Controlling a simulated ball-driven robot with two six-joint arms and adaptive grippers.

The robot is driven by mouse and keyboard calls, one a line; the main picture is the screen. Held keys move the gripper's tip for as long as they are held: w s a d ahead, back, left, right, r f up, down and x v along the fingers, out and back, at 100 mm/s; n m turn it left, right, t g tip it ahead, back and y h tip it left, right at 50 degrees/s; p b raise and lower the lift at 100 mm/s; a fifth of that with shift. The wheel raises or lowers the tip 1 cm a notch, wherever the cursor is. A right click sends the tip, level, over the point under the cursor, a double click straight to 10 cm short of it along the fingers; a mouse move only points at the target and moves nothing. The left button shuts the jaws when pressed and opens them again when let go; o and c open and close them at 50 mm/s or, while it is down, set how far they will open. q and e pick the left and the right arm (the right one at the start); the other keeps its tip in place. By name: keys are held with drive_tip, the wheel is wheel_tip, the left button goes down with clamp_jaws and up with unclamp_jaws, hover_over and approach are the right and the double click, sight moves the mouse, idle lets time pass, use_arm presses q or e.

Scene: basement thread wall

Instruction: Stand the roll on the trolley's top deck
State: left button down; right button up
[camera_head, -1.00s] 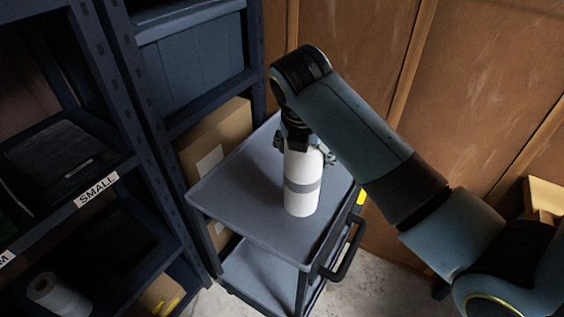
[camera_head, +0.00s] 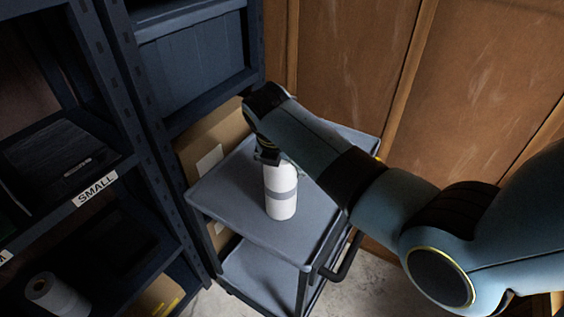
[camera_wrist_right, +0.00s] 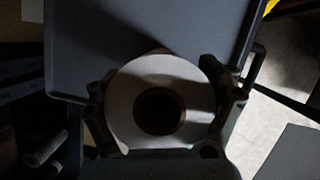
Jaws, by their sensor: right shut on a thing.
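The roll (camera_head: 281,192) is white with a grey band and upright, over the left-middle part of the trolley's grey top deck (camera_head: 228,195). I cannot tell whether its base touches the deck. My right gripper (camera_head: 268,158) is at the roll's top end, shut on it. In the right wrist view the roll's round end (camera_wrist_right: 125,90) with its dark core hole sits between the two fingers of the right gripper (camera_wrist_right: 165,100), and the deck (camera_wrist_right: 150,25) lies beyond. My left gripper is not in view.
A dark shelf rack with a SMALL label (camera_head: 95,189) stands at the left. A cardboard box (camera_head: 215,140) is behind the trolley. The trolley's handle (camera_head: 345,258) is at its right. The deck around the roll is clear.

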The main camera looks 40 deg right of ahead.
drive_tip(key=o, duration=1.6)
drive_tip(key=shift+f, duration=0.1)
drive_tip(key=p+v, duration=0.1)
drive_tip(key=v, duration=1.1)
